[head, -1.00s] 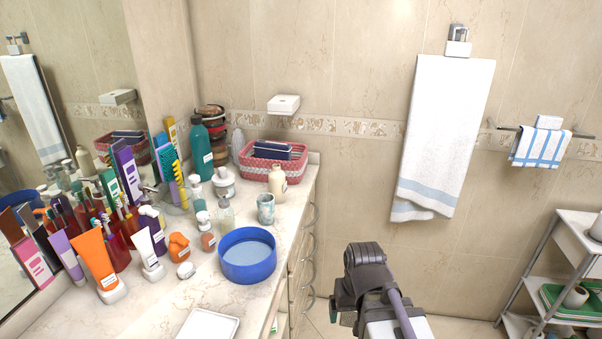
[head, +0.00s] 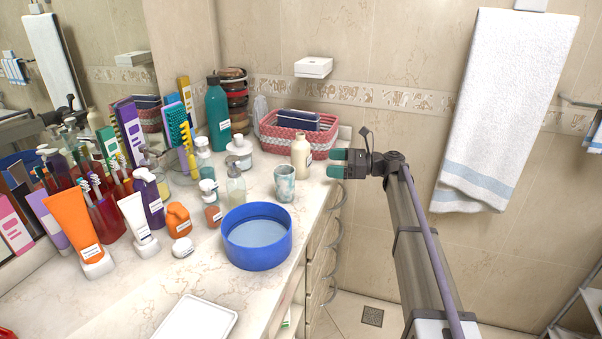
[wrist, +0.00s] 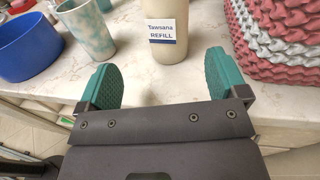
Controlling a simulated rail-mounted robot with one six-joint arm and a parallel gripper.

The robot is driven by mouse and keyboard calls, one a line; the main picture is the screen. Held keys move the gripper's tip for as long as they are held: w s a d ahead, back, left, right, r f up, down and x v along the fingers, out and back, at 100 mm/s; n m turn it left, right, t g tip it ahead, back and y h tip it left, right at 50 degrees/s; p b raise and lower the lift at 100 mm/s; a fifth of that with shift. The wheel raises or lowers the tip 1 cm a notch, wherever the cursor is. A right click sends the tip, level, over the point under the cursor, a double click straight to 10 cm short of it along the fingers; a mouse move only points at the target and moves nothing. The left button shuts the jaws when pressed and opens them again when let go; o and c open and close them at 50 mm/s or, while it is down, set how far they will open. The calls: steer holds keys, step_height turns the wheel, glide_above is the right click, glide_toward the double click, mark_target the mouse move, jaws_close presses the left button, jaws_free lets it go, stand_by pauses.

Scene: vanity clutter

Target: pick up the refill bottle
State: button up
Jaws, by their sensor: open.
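The refill bottle (head: 301,156) is cream-coloured and stands upright on the counter in the head view, in front of the woven basket. In the wrist view the bottle (wrist: 169,30) shows its lower part with a label reading "REFILL"; its top is cut off by the frame. My gripper (head: 337,163) has two green fingers and is at the counter's right edge, just right of the bottle. In the wrist view the gripper (wrist: 164,78) is open and empty, with the bottle ahead between the lines of its fingers and not touching them.
A marbled cup (head: 285,184) stands left of the bottle, with a blue bowl (head: 257,252) nearer. The red and white basket (head: 265,133) is close behind and shows at right in the wrist view (wrist: 288,40). Several bottles and tubes crowd the counter's left.

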mark_target(300, 134)
steer(key=shift+w+r+m+y, duration=0.25)
steer(key=shift+w+m+y, duration=0.05)
steer(key=shift+w, duration=0.25)
steer(key=shift+s+r, duration=0.1)
steer(key=a, duration=1)
steer(key=shift+w+a, duration=0.35)
steer(key=shift+a, duration=0.05)
steer(key=c, duration=1.2)
step_height(300, 134, up, 10)
steer(key=p, duration=1)
steer(key=shift+r+p, duration=0.2)
steer(key=shift+p, duration=0.15)
steer(key=shift+s+f, duration=0.1)
steer(key=shift+s, duration=0.15)
steer(key=s+a+r+p, duration=0.1)
steer(key=s, duration=0.9)
steer(key=shift+s+a+r, duration=0.15)
steer(key=shift+s, duration=0.15)
